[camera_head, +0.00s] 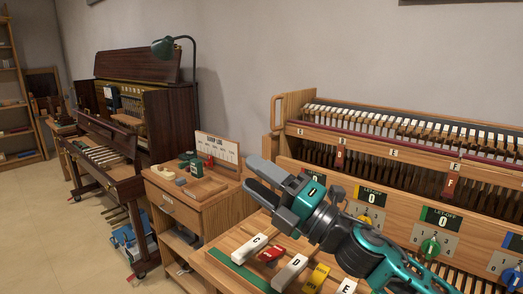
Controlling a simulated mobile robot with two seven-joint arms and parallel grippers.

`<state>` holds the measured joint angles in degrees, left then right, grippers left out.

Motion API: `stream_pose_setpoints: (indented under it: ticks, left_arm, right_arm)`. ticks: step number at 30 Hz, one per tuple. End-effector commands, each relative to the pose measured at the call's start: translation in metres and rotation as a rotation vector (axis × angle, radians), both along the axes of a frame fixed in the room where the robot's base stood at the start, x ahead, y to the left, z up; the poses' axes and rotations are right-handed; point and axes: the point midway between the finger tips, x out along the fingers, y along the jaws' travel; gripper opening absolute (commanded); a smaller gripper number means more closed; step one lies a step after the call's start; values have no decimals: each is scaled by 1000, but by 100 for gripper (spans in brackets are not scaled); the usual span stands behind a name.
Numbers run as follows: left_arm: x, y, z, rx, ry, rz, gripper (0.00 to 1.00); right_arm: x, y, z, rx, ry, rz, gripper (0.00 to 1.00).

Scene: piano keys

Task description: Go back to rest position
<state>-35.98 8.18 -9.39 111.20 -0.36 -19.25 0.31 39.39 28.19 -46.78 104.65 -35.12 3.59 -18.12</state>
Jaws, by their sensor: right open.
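My right gripper (252,174) comes in from the lower right on its teal and dark arm. Its two grey fingers point to the upper left and are apart, with nothing seen between them. It is over the left part of the wooden piano key bench, above a row of key pieces: a white key marked C (254,246), a red piece (271,254), a white key marked D (289,272) and a yellow piece (317,279). The gripper and wrist hide part of the bench behind them. My left gripper is not in view.
A wooden action rack (385,135) with key rows and dials marked "LET-OFF" stands at the right. A small wooden cabinet (178,205) with small items and a card is left of the gripper. A dark upright piano (150,92) stands behind it. The floor (45,220) at the left is clear.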

Motion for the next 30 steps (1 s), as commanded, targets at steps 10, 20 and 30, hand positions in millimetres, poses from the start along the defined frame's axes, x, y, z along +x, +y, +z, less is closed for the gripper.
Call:
stream_pose_setpoints:
  ticks: [10,20,30]
  left_arm:
    - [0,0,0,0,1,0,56]
    - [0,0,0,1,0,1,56]
    - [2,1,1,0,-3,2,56]
  right_arm:
    - [-15,-97,-118,573,821,-464,52]
    - [-137,-177,-262,869,1546,-949,52]
    - [-254,-205,-313,945,1933,-1271,52]
